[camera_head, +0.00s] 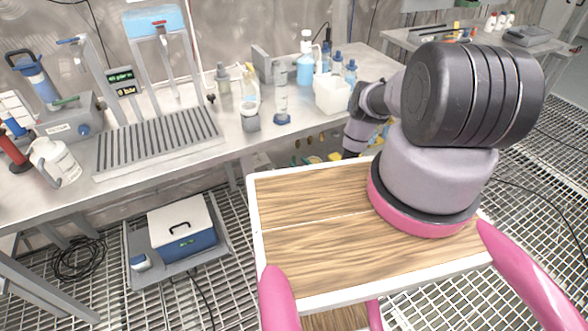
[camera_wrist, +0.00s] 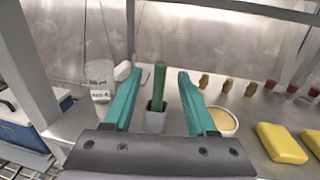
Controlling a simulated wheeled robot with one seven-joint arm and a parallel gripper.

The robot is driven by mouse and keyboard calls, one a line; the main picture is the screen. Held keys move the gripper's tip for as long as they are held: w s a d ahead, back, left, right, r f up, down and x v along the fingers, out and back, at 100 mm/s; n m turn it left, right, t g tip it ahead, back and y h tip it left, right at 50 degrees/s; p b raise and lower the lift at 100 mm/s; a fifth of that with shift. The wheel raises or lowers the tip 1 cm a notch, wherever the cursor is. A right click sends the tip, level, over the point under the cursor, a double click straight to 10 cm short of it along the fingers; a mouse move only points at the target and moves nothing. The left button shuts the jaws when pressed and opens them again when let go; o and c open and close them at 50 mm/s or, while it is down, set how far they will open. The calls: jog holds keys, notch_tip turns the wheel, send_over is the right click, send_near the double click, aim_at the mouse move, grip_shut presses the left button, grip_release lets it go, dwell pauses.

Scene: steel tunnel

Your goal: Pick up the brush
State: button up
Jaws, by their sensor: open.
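In the wrist view, an upright green handle (camera_wrist: 159,82), which looks like the brush, stands in a small dark grey cup (camera_wrist: 155,121). Its lower end is hidden inside the cup, so I cannot see any bristles. My gripper (camera_wrist: 160,74) is open, with its two teal fingers apart. In the picture, the handle lies between the fingers, a little beyond them, with clear gaps on both sides. Nothing is held. The gripper is not visible in the head view, where my arm blocks part of the bench.
In the wrist view, a labelled beaker (camera_wrist: 100,82) stands left of the cup, and a bowl (camera_wrist: 222,121) and yellow sponges (camera_wrist: 282,143) lie to the right. Several small knobs line the back. A steel post (camera_wrist: 32,65) rises at left. The head view shows a cluttered bench (camera_head: 165,155).

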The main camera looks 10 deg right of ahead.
aim_at(295, 159)
jog(key=x, duration=0.4)
jog(key=shift+w, duration=0.2)
grip_shut()
